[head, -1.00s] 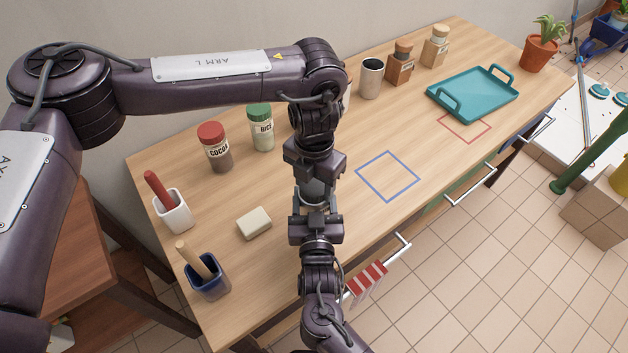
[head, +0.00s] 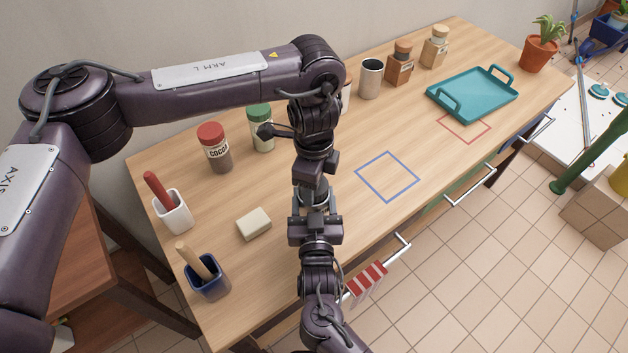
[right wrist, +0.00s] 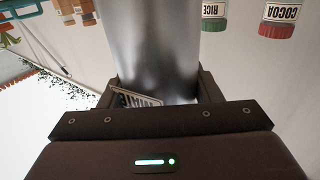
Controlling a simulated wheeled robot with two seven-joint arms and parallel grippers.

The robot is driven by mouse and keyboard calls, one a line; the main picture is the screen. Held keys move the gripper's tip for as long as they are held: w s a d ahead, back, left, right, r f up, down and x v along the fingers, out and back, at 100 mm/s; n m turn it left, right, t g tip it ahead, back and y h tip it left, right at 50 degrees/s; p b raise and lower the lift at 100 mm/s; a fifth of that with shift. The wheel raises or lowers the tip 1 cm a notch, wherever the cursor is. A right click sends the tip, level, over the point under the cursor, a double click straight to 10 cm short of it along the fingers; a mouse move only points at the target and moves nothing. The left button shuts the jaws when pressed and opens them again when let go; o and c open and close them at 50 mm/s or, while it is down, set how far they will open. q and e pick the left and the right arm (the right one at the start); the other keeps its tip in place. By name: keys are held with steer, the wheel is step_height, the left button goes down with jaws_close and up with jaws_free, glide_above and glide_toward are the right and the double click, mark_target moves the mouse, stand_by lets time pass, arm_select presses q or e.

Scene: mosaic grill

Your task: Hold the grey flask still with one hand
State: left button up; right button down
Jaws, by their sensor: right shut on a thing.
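The grey flask (head: 314,193) shows only in part in the head view, between my two grippers above the table's left half. In the right wrist view the flask (right wrist: 160,48) is a smooth grey cylinder between the fingers of my right gripper (right wrist: 160,92), which is shut on it. In the head view my right gripper (head: 315,212) comes from the near side. My left gripper (head: 314,180) is just above the flask, pointing down; its fingers are hidden, so I cannot tell if it touches.
The wooden table (head: 350,220) holds a cocoa jar (head: 216,150), a rice jar (head: 261,130), a soap-like block (head: 254,223), a metal cup (head: 370,78) and a teal tray (head: 475,95). The blue outlined square (head: 388,177) is empty. A red-striped cloth (head: 367,284) hangs at the front.

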arm_select(q)
steer(key=shift+r, duration=0.25)
stand_by(0.4)
steer(key=shift+r, duration=0.9)
steer(key=shift+r, duration=2)
arm_select(e)
steer(key=shift+c, duration=1.9)
jaws_free()
